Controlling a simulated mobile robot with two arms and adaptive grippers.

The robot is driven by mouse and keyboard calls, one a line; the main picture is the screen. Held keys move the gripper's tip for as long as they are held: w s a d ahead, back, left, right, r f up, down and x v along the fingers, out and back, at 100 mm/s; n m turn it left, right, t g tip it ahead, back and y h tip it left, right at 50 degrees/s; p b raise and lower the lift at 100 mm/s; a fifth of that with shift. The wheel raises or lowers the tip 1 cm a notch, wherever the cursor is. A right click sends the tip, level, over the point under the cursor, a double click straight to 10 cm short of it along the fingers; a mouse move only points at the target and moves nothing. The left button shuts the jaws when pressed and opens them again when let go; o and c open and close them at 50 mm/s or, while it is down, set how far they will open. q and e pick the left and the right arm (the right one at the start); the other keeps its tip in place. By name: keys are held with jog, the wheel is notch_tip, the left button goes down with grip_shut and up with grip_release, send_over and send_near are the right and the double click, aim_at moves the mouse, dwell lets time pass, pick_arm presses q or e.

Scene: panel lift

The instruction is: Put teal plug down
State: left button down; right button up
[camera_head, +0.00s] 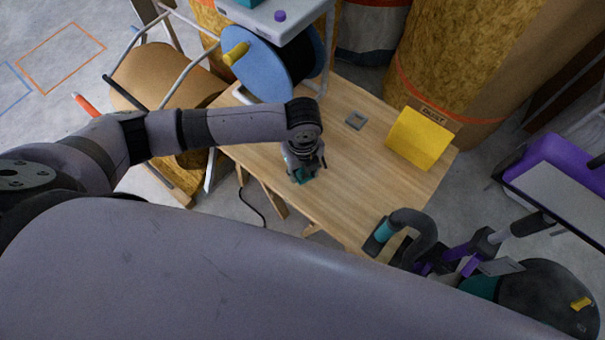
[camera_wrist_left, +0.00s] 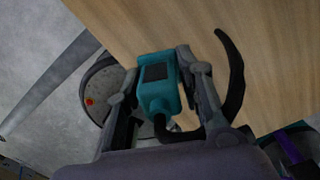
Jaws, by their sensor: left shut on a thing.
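The teal plug (camera_wrist_left: 156,88) is a small teal block with a dark square on its face and a black cable at its lower end. My left gripper (camera_wrist_left: 160,75) is shut on it, one finger on each side. In the head view my left gripper (camera_head: 306,175) is over the left front part of the wooden table (camera_head: 360,190), and a bit of the teal plug (camera_head: 303,175) shows beneath it. I cannot tell whether the plug touches the table top. My right gripper does not show.
A small grey box (camera_head: 356,120) and a yellow panel (camera_head: 422,138) are on the table. A blue spool (camera_head: 268,70) stands at the back left. The middle of the table is clear.

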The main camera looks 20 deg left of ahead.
aim_at(303, 177)
pick_arm(q)
jog(key=shift+f, duration=1.6)
jog(key=shift+f, duration=0.2)
jog(key=c, duration=1.1)
grip_release()
notch_tip(303, 177, up, 12)
jog(key=shift+r+p, duration=0.2)
jog(key=shift+p, duration=0.35)
